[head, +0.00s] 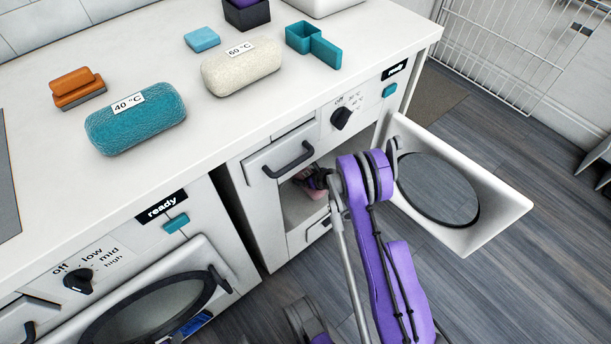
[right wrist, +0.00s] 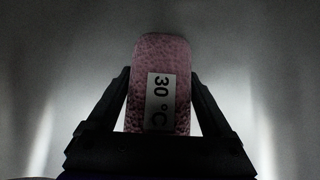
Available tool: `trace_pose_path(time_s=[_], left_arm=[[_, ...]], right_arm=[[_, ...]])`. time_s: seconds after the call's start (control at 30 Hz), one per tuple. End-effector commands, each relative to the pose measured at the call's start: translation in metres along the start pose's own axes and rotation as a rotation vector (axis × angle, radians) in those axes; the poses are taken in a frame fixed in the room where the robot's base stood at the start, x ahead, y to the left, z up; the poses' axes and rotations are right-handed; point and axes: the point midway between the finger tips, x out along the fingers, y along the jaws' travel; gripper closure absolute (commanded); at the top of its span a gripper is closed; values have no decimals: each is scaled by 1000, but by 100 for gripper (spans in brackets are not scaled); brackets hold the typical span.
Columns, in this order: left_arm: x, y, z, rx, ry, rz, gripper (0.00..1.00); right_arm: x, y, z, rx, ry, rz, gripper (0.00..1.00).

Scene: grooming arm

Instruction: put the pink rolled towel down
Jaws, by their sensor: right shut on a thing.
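The pink rolled towel (right wrist: 162,60) carries a white "30 °C" label and sits between the two dark fingers of my right gripper (right wrist: 160,110) in the right wrist view. The gripper is shut on it. In the head view my right gripper (head: 318,181) reaches into the open washing machine (head: 297,205), and a bit of the pink towel (head: 309,190) shows inside, mostly hidden by the gripper and the machine front. Whether the towel touches the machine's floor cannot be told. My left gripper is not in view.
The open machine door (head: 505,205) stands to the right of my arm. On the counter (head: 190,75) lie a teal towel (head: 135,122) marked 40 °C and a cream towel (head: 240,70) marked 60 °C. A second machine (head: 205,255) with a closed round door is at lower left.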

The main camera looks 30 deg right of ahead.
Motion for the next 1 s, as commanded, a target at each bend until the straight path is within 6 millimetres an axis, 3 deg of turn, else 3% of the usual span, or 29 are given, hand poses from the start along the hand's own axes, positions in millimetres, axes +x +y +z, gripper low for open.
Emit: trace_pose_path(time_s=[0.5, 0.53, 0.57, 0.6, 0.87, 1.0], left_arm=[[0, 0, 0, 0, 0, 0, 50], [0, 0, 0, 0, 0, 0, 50], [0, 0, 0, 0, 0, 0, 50], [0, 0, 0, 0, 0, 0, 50], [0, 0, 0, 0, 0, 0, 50], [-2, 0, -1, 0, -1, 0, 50]], right_arm=[[5, 2, -6, 2, 0, -2, 80], [4, 2, -5, 2, 0, -2, 10], [4, 2, -5, 2, 0, -2, 5], [4, 2, -5, 2, 0, -2, 0], [3, 2, -4, 2, 0, -2, 0], [-11, 1, -2, 3, 1, -4, 0]])
